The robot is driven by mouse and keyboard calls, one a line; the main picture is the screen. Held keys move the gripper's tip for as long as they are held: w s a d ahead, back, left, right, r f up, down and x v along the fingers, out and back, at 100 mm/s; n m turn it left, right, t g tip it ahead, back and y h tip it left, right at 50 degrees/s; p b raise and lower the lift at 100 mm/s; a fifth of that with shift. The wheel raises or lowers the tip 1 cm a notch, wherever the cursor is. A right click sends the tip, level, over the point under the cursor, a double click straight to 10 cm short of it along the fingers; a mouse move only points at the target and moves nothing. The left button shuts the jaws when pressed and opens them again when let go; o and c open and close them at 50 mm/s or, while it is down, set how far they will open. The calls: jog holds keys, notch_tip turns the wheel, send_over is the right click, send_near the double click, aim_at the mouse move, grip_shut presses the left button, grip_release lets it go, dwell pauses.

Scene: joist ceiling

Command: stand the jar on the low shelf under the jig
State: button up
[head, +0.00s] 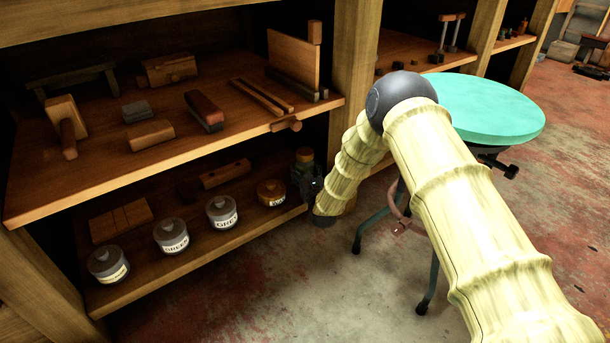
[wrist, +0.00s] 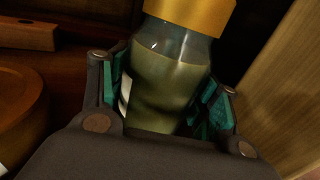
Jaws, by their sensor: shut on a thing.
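The held jar is clear glass with a dull green filling and a yellow lid. Its lid (head: 304,156) shows at the right end of the low shelf (head: 196,252) in the head view. In the wrist view the jar (wrist: 168,85) stands between the teal-padded fingers of my gripper (wrist: 167,105), which is shut around it. The jar looks near upright. Its base is hidden, so I cannot tell whether it touches the shelf. My gripper (head: 308,182) is dark and partly shadowed. Several wooden shop pieces lie on the upper shelf; I cannot tell which is the jig.
Grey-lidded jars (head: 171,236) and an amber-lidded jar (head: 271,193) line the low shelf, the amber one left of my gripper. A drilled block (head: 225,174) lies behind them. A wooden post (head: 354,75) stands close right. A teal stool (head: 490,105) is beyond my arm.

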dwell(0.3)
jog(key=o, duration=1.4)
jog(key=shift+o, duration=0.2)
